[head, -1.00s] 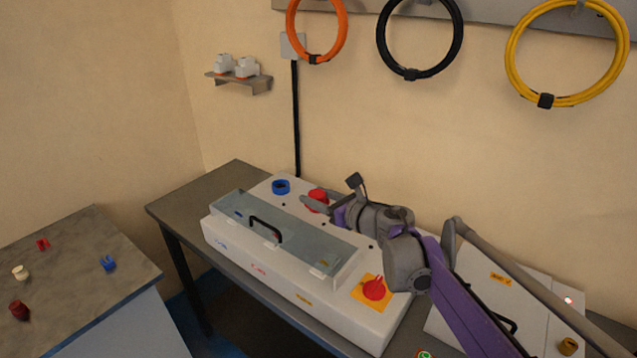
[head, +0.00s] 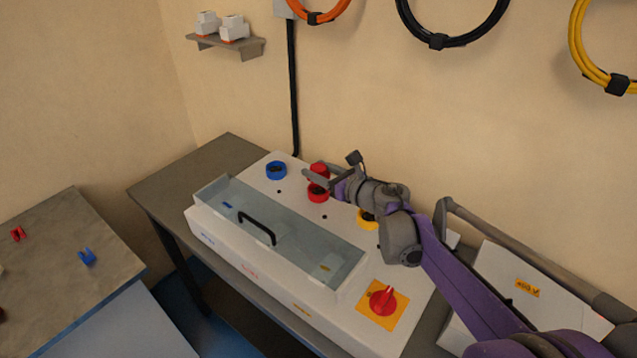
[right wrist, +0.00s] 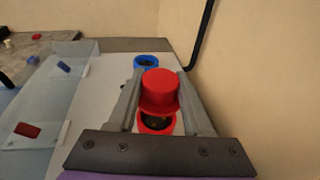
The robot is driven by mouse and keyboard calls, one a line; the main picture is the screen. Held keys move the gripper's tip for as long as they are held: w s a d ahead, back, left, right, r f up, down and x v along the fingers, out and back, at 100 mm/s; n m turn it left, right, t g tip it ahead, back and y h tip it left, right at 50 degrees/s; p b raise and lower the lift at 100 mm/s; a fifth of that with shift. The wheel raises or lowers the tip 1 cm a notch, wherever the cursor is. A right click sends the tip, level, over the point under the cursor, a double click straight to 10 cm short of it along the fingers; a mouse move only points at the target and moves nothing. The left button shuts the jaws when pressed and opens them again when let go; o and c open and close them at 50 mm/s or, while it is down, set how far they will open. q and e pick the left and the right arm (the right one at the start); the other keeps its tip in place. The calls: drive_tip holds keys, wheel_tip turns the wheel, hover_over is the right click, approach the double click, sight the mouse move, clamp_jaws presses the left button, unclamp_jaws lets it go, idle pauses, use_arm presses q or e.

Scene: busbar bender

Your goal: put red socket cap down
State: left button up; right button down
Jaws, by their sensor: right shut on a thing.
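The red socket cap (head: 319,168) is held in my right gripper (head: 316,179) above the white bender box. In the right wrist view the cap (right wrist: 160,88) sits between the two grey fingers. The red socket (head: 318,193), a red ring with a dark opening, is uncovered on the box top. It shows just below the cap in the right wrist view (right wrist: 155,124); the cap appears apart from it. My left gripper is not in view.
The box top (head: 296,184) also has a blue socket (head: 276,170), a partly hidden yellow socket (head: 367,219) and a red rotary switch (head: 383,301). A clear cover with a black handle (head: 257,227) lies in front. The left table (head: 62,245) holds small red and blue pieces.

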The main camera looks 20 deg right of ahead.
drive_tip(key=shift+w+f, duration=0.1)
drive_tip(key=shift+f, duration=1.85)
drive_tip(key=shift+f+b, duration=0.15)
drive_tip(key=shift+b, duration=0.15)
drive_tip(key=shift+c, duration=1.6)
unclamp_jaws()
drive_tip(key=shift+r, duration=0.2)
drive_tip(key=shift+s+d, duration=0.15)
drive_tip(key=shift+s, duration=0.15)
drive_tip(key=v, duration=1.1)
drive_tip(key=shift+s+d+r, duration=0.1)
drive_tip(key=shift+s, duration=0.05)
